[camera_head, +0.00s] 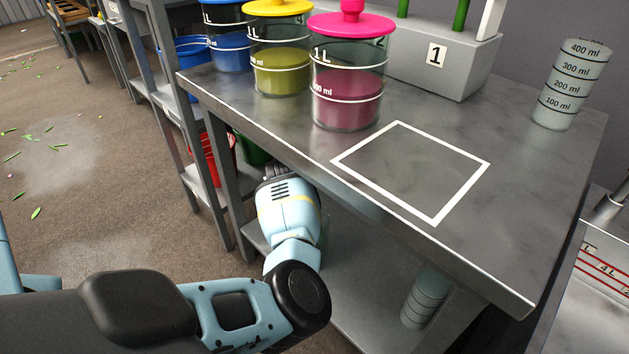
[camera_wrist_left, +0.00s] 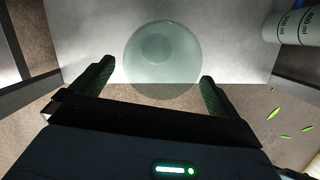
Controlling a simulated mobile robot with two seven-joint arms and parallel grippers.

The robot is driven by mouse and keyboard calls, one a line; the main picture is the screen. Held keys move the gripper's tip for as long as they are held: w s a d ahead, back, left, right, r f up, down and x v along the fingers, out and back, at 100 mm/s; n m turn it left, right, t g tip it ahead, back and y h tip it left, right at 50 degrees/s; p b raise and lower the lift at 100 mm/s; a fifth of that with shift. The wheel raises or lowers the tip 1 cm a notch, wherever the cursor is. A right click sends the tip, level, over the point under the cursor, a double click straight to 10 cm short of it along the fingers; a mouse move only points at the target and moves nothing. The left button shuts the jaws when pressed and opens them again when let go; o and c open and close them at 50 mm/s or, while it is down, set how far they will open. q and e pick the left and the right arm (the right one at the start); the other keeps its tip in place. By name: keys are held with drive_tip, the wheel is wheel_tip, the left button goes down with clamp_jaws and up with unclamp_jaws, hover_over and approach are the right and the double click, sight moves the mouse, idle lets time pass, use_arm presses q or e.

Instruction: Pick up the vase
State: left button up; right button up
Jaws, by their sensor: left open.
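The vase (camera_wrist_left: 162,58) is a round, clear, pale green glass thing in the left wrist view. It stands on a pale lower shelf (camera_wrist_left: 235,55). My left gripper (camera_wrist_left: 156,72) is open, with one dark finger on each side of the vase's near part. I cannot tell whether the fingers touch the glass. In the head view, my left arm reaches in under the table's front edge; its fingers are hidden there, and I cannot make out the vase for certain. My right gripper is not in view.
A measuring cup (camera_wrist_left: 290,25) stands right of the vase; a similar cup (camera_head: 424,298) shows on the lower shelf. The metal tabletop (camera_head: 505,225) overhangs. It carries a pink-lidded jar (camera_head: 348,85), a yellow-lidded jar (camera_head: 280,70), another cup (camera_head: 570,85) and an empty white square outline (camera_head: 458,195).

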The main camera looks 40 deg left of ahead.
use_arm(q)
drive_tip(key=shift+w, duration=0.1)
drive_tip(key=b+x, duration=0.1)
drive_tip(key=x, duration=0.1)
drive_tip(key=w+b+x, duration=0.1)
drive_tip(key=b+x, duration=0.1)
drive_tip(key=x, duration=0.1)
drive_tip(key=shift+d, duration=0.2)
drive_tip(key=shift+c, duration=0.4)
drive_tip(key=c, duration=1.6)
